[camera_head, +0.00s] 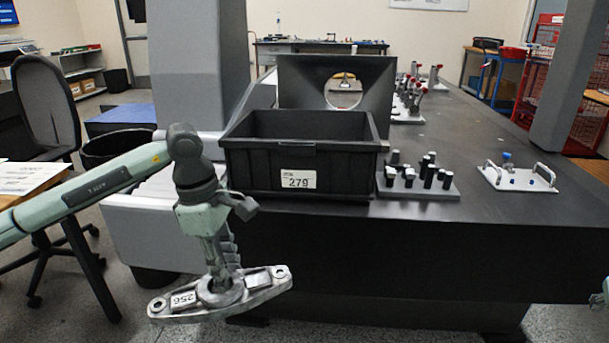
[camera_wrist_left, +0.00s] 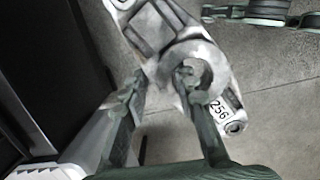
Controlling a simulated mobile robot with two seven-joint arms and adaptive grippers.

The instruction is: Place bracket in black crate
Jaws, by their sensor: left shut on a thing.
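The bracket (camera_head: 263,283) is a grey metal bar with a round hub in the middle, a bolt hole at each end and a white label reading 256. My left gripper (camera_head: 220,282) points down and is shut on it at the hub. The bracket hangs roughly level in front of the table. In the left wrist view, the fingers (camera_wrist_left: 160,80) close on the hub wall of the bracket (camera_wrist_left: 172,30). The black crate (camera_head: 345,180), labelled 279, stands open on the table behind and above the bracket. Its visible inside looks empty, but its floor is hidden.
The dark table (camera_head: 470,225) has a sharp front edge. Right of the crate are a plate with black pegs (camera_head: 420,187) and a white plate with handles (camera_head: 516,177). A dark panel with a round hole (camera_head: 300,85) stands behind the crate. A grey column (camera_head: 200,60) rises at left.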

